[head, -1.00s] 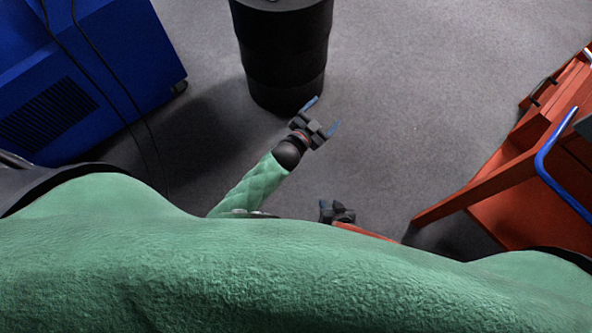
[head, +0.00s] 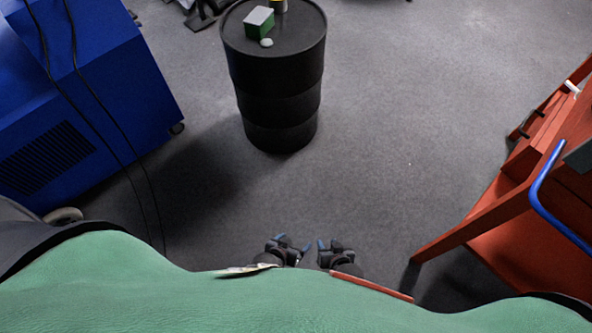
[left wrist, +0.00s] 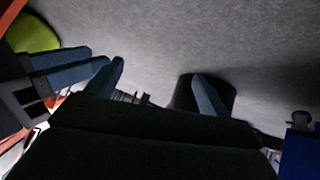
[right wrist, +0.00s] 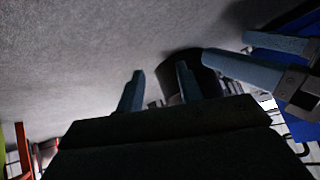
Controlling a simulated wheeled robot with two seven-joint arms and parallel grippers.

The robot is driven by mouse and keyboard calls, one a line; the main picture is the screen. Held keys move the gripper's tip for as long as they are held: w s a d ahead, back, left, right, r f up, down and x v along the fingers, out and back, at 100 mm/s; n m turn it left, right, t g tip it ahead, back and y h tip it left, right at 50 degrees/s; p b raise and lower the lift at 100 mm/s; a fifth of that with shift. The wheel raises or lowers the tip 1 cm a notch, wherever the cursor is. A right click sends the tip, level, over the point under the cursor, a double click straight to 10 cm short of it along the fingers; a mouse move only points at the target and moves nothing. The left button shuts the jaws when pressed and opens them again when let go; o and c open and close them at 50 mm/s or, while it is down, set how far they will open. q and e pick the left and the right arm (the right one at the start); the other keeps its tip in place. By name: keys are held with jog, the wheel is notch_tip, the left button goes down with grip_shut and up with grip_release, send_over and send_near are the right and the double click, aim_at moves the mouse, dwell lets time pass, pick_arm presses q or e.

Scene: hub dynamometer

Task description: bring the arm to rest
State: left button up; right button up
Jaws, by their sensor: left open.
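My left gripper (head: 292,243) is open and empty, low in front of my green-covered body in the head view. Its two blue fingers stand wide apart in the left wrist view (left wrist: 160,83). My right gripper (head: 330,245) is just to its right, at about the same height, with a small gap between the two grippers. In the right wrist view its own fingers (right wrist: 160,88) stand apart with nothing between them. The left gripper's fingers (right wrist: 255,58) show at the right of that view. Most of both arms is hidden behind my body.
A blue cabinet (head: 85,90) with cables is at the left. A red cart (head: 530,195) with a blue handle (head: 540,180) is at the right. Grey floor between is clear.

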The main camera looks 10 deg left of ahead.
jog(key=shift+s, duration=0.1)
pick_arm(q)
jog(key=s+a+r+g+p, duration=0.1)
jog(key=r+p, duration=0.5)
jog(key=r, duration=0.8)
jog(key=s+a+r+g+y+p, duration=0.1)
jog(key=a+r+p, duration=0.3)
jog(key=r, duration=1)
jog(key=s+a+r+g+y+p, duration=0.1)
jog(key=a+r+g+p, duration=0.2)
jog(key=r+p, duration=0.6)
notch_tip(320, 180, up, 6)
jog(key=shift+s+f+g, duration=0.1)
jog(key=shift+s+g, duration=0.2)
jog(key=shift+s, duration=0.1)
jog(key=shift+a, duration=0.1)
jog(key=shift+c, duration=0.4)
pick_arm(e)
jog(key=s+d+r+g, duration=0.1)
jog(key=d+r+g, duration=0.1)
jog(key=r, duration=1.2)
jog(key=s+d+r+g+h, duration=0.1)
jog(key=s+d+r+g, duration=0.1)
jog(key=r, duration=1.2)
jog(key=s+d+r+g+h, duration=0.1)
jog(key=d+r, duration=0.3)
jog(key=r, duration=1)
jog(key=shift+s+r+g, duration=0.2)
jog(key=shift+s+g, duration=0.1)
jog(key=shift+g, duration=0.1)
